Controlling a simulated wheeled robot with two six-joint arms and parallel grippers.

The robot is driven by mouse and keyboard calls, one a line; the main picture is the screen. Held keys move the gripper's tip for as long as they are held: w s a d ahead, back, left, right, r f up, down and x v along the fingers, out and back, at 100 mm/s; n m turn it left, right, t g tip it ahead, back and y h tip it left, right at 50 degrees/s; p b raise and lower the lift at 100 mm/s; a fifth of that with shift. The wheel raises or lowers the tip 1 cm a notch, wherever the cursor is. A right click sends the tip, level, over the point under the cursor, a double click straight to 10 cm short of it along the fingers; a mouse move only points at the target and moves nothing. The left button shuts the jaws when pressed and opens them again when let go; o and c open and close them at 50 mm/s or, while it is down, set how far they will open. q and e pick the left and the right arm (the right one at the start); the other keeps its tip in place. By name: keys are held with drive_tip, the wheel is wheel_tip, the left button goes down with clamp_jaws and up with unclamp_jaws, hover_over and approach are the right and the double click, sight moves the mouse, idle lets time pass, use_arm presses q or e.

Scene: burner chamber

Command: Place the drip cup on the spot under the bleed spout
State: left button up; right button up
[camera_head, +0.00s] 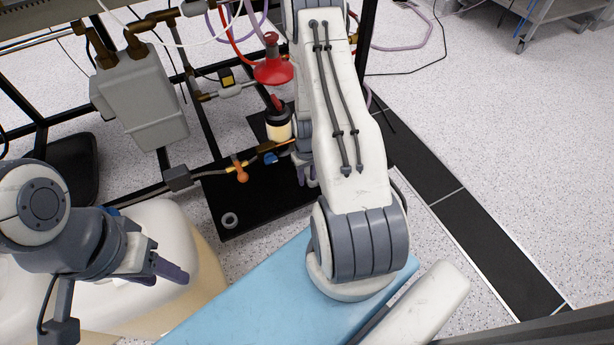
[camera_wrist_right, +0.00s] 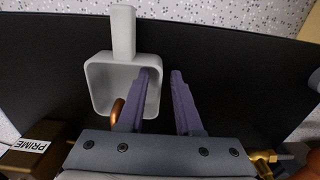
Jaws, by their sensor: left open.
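The drip cup (camera_wrist_right: 97,88) is a grey square cup with a flat handle (camera_wrist_right: 123,30), in the right wrist view. It appears to rest on the black surface. A copper tube end (camera_wrist_right: 117,112), probably the bleed spout, overlaps the cup's lower edge. My right gripper (camera_wrist_right: 162,75) is open, its purple fingers apart. One finger overlaps the cup's right side and the other is outside it; contact cannot be told. In the head view the right gripper (camera_head: 307,170) is partly hidden by its arm, and I cannot make out the cup. My left gripper (camera_head: 165,270) is open and empty.
A black plate (camera_head: 240,200) lies under the pipework, with a small grey ring (camera_head: 230,220) near its front corner. An orange valve (camera_head: 240,172), a red funnel-shaped part (camera_head: 273,70) and a grey box (camera_head: 140,95) stand around it. A block labelled PRIME (camera_wrist_right: 35,147) is near the cup.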

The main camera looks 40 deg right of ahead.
wheel_tip(320, 180, up, 11)
drive_tip(key=p, duration=0.7)
drive_tip(key=w+a+r+n, duration=0.3)
drive_tip(key=a+r, duration=0.8)
drive_tip(key=s+a+r+n, duration=0.2)
drive_tip(key=s+a+r, duration=0.1)
drive_tip(key=a+r, duration=0.6)
drive_tip(key=s+a+r+n, duration=0.1)
drive_tip(key=s+a+r, duration=0.1)
drive_tip(key=s, duration=0.3)
drive_tip(key=s+a+r+n, duration=0.2)
drive_tip(key=s+a+r, duration=0.1)
drive_tip(key=s+a, duration=0.2)
drive_tip(key=s+a+r+n+y, duration=0.1)
drive_tip(key=s+a+r, duration=0.2)
drive_tip(key=s, duration=0.3)
drive_tip(key=shift+s+a+r+n, duration=0.15)
drive_tip(key=shift+a+r+n, duration=0.05)
drive_tip(key=shift+a+n, duration=0.25)
wheel_tip(320, 180, up, 42)
drive_tip(key=p, duration=4.2)
drive_tip(key=shift+r, duration=0.25)
